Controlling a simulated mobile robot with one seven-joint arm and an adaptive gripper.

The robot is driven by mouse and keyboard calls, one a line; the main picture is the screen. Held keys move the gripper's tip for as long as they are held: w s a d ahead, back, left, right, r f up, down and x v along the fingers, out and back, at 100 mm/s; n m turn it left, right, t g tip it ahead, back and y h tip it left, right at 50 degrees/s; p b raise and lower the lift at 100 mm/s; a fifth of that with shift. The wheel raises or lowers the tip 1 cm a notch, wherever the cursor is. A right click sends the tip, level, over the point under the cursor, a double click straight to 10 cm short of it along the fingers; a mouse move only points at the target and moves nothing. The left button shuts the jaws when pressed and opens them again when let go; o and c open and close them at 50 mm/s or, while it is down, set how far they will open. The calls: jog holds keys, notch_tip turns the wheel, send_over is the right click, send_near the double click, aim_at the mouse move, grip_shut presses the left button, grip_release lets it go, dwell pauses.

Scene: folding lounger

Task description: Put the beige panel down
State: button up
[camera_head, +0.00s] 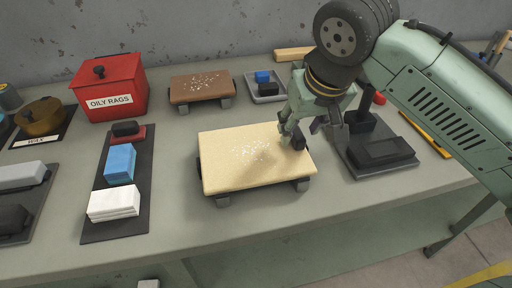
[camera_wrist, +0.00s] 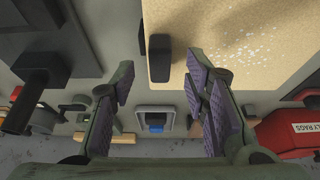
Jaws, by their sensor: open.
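The beige panel (camera_head: 235,172) is a flat light board with white specks on top. It lies level on small grey supports (camera_head: 223,201) on the bench. A dark block (camera_wrist: 160,58) sits at the panel's edge in the wrist view, where the panel (camera_wrist: 235,65) fills the upper right. My gripper (camera_head: 312,130) is over the panel's right end, with its fingers apart. In the wrist view the open fingers of my gripper (camera_wrist: 160,75) straddle the line of the dark block, with nothing seen held between them. Whether a finger touches the panel, I cannot tell.
A brown speckled board (camera_head: 200,87), a grey tray (camera_head: 283,95) and a red oily-rags bin (camera_head: 110,88) stand behind. A dark mat (camera_head: 117,205) with several blocks is left. A dark stand (camera_head: 375,152) is close on the right. The bench front is clear.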

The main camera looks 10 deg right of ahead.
jog(key=shift+x, duration=0.85)
jog(key=shift+r, duration=0.1)
jog(key=shift+c, duration=0.3)
grip_shut()
